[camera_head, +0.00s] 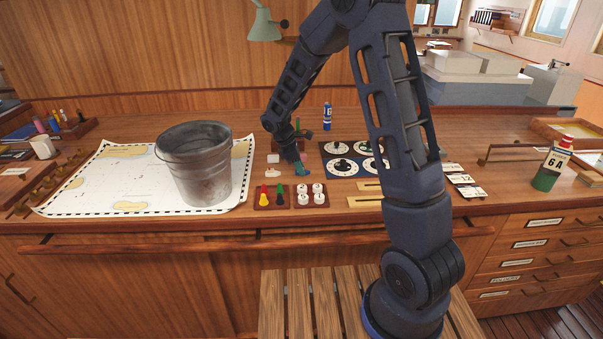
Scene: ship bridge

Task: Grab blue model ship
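A small teal-blue object (302,170), which looks like the blue model ship, is on the desk in the middle of the view, behind the peg trays. My gripper (297,163) points down right at it, and its fingers cover part of it. The fingers are too small and dark to tell whether they are open or shut on it. I also cannot tell whether the object rests on the desk or is slightly raised.
Small pale pieces (272,171) lie just left of the gripper. A metal bucket (196,165) stands on the chart (95,185). Peg trays (290,206) are in front, a dial panel (327,174) right.

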